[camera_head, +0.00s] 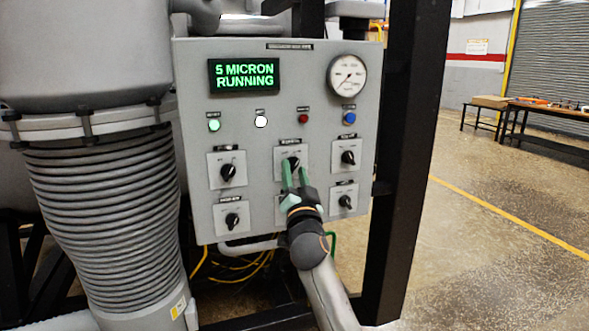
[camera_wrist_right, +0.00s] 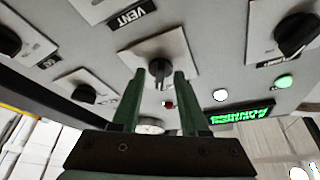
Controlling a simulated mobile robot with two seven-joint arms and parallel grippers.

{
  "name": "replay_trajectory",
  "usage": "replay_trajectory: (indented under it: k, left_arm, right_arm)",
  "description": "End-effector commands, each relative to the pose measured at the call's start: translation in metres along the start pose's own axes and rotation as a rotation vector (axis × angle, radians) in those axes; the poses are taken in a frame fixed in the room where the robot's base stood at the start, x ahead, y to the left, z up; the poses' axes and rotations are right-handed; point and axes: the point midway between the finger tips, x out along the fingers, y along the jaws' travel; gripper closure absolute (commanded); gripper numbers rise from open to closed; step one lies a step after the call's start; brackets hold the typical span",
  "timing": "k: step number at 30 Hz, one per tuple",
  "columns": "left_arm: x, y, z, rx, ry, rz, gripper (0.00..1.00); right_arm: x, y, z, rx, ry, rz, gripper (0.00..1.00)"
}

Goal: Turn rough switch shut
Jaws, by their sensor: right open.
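The grey control panel (camera_head: 235,130) carries several black rotary switches on square plates. The top middle switch (camera_head: 293,162) has a label that is too blurred to read surely, so I cannot confirm it is the rough switch. My right gripper (camera_head: 295,168), with green fingers, is open and points at this switch. In the right wrist view, the switch knob (camera_wrist_right: 159,69) appears between the open fingertips (camera_wrist_right: 158,74); I cannot tell whether they touch it. The lower middle switch is mostly hidden behind my gripper. My left gripper is not in view.
The display (camera_head: 244,75) reads "5 MICRON RUNNING". A pressure gauge (camera_head: 347,75) is at the panel's top right. Other switches sit left (camera_head: 228,172) and right (camera_head: 348,157). A black post (camera_head: 405,150) stands right of the panel. A ribbed bellows (camera_head: 100,220) stands left.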

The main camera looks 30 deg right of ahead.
Motion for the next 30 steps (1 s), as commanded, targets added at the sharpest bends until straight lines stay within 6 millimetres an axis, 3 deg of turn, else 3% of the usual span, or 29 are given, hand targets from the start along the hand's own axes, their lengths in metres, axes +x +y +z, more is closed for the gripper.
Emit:
replay_trajectory:
  k: [10, 21, 30]
  left_arm:
    - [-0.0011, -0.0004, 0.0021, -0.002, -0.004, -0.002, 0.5]
    - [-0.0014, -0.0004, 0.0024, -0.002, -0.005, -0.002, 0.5]
    - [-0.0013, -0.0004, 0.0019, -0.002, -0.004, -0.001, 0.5]
  right_arm:
    - [-0.0001, -0.0003, -0.0002, 0.0, 0.0, 0.0, 0.57]
    - [0.0, -0.0003, -0.0002, 0.0, 0.0, 0.0, 0.99]
    - [0.0, -0.0004, -0.0003, 0.001, 0.0, 0.0, 1.0]
